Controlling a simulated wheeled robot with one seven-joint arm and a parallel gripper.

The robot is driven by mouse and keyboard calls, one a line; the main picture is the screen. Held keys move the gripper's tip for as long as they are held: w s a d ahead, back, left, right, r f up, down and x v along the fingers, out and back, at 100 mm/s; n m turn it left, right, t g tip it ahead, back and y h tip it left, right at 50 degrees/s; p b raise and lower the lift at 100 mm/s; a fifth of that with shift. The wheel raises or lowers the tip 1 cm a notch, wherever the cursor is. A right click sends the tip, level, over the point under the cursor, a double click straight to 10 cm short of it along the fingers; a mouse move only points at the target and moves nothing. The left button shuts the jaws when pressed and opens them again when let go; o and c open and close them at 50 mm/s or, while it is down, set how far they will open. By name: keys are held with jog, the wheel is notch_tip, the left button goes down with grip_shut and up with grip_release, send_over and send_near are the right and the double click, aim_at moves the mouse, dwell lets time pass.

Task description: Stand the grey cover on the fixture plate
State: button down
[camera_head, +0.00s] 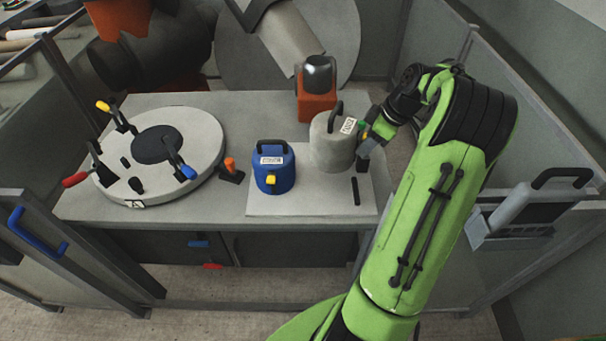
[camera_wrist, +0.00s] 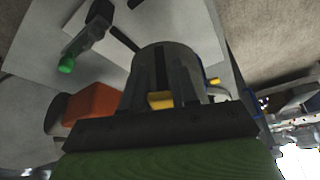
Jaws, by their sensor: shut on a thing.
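The grey cover (camera_head: 330,145) is a drum with a black top handle and a white label, at the back right of a pale rectangular plate (camera_head: 310,203). My gripper (camera_head: 366,148) is at its right side. In the wrist view, the fingers (camera_wrist: 162,92) are shut on the grey cover (camera_wrist: 192,60), with a yellow part between them; the exact grip is partly hidden. I cannot tell whether its base touches the pale plate. A round light plate (camera_head: 195,140) with several toggle clamps, looking like the fixture plate, lies on the left; its dark centre is empty.
A blue cover (camera_head: 272,178) with a yellow knob stands left of the grey one. An orange block (camera_head: 316,106) holding a metal cup is behind. A green-tipped item (camera_wrist: 66,64) is near my gripper. A small orange-topped switch (camera_head: 231,168) sits beside the round plate.

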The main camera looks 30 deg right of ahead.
jog(key=f+b, duration=0.1)
jog(key=f, duration=0.5)
jog(key=f+b, duration=0.2)
jog(key=f, duration=0.4)
jog(key=shift+w+d+f, duration=0.15)
jog(key=shift+w+f, duration=0.05)
jog(key=c, duration=0.9)
grip_release()
jog(key=shift+o, duration=0.2)
jog(key=shift+r, duration=0.1)
jog(key=shift+s, duration=0.1)
